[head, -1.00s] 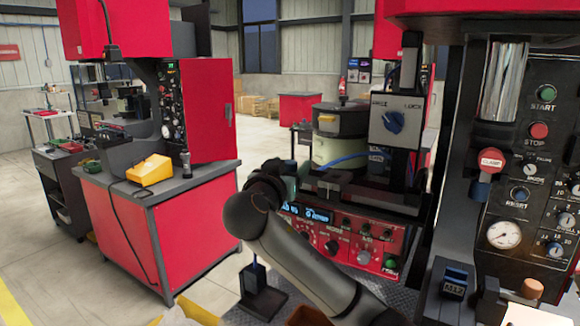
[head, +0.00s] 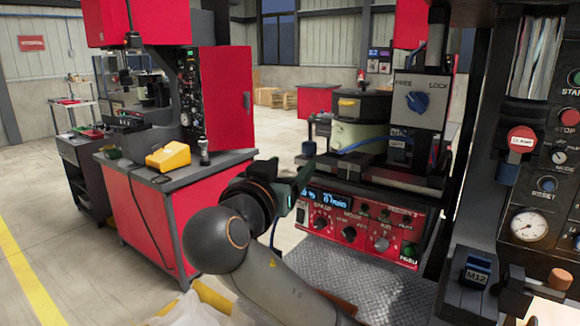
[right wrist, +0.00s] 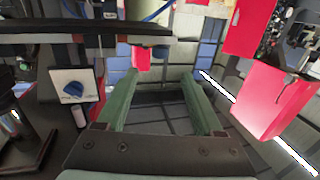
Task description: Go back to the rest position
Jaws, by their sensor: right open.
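My right arm crosses the lower middle of the head view, and its gripper (head: 303,172) is partly hidden behind the wrist. In the right wrist view my right gripper (right wrist: 160,80) shows two green fingers set wide apart, with nothing between them. It is open and empty. The gripper is in front of and to the left of the bowl feeder (head: 362,122), near the red control box (head: 358,229) with lit displays. My left gripper is not in view.
A grey and white panel with a blue FREE/LOCK knob (head: 417,103) stands on the right. A press panel with a gauge (head: 528,226) is at the far right. A red workbench (head: 205,205) with a yellow device (head: 168,156) is on the left. Open floor (head: 60,215) lies further left.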

